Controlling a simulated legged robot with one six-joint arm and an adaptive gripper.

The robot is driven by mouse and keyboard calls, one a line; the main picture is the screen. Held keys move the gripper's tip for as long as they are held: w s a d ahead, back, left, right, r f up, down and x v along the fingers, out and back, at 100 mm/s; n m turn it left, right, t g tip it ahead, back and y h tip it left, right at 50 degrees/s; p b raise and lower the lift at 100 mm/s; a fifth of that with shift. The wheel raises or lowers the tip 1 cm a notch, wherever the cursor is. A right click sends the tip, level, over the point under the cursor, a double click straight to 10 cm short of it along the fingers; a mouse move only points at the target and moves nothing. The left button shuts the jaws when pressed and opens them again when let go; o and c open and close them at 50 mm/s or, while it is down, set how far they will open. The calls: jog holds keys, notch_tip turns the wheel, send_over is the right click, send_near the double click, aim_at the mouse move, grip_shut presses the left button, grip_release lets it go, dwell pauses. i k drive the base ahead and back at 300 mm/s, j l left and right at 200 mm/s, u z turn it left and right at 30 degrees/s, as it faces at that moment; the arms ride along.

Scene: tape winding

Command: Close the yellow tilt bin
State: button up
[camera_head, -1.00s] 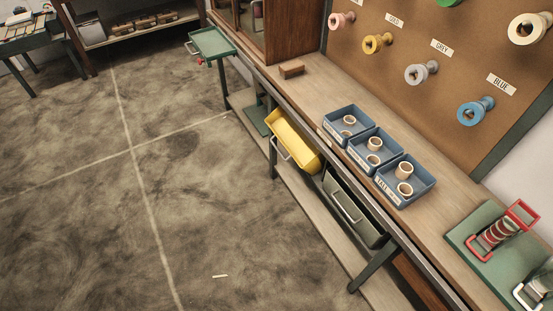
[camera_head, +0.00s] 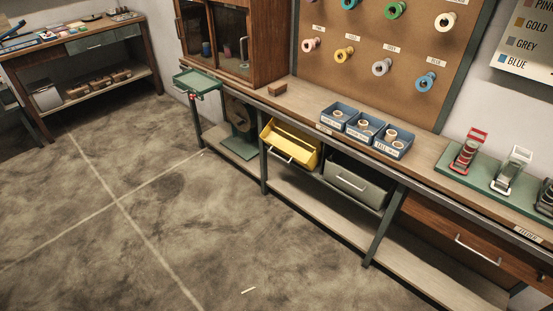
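The yellow tilt bin (camera_head: 291,146) hangs under the wooden workbench, left of the grey bin. It is tilted outward, with its open top and inside showing, and a light bar handle (camera_head: 280,157) runs across its front. I see nothing in it that I can make out. My gripper is not in view, nor is any part of my arm.
A grey bin (camera_head: 352,184) sits right of the yellow one under the bench (camera_head: 306,101). A wooden drawer (camera_head: 470,240) is further right. A green tray (camera_head: 197,82) sticks out at the left end. Blue boxes (camera_head: 392,143) stand on top. The floor (camera_head: 150,240) in front is mostly clear.

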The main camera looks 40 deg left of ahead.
aim_at(299, 146)
jog(key=u, duration=0.45)
jog(key=k+j+u, duration=0.1)
jog(key=u, duration=0.35)
jog(key=k+j+u, duration=0.1)
jog(key=u, duration=0.4)
jog(key=i+j+z, duration=0.3)
jog(key=i, duration=0.55)
jog(key=i+j+z, duration=0.25)
jog(key=i+j, duration=0.35)
jog(key=i, duration=0.25)
jog(key=i+j+z, duration=0.3)
jog(key=i+j, duration=0.4)
jog(key=i, duration=0.05)
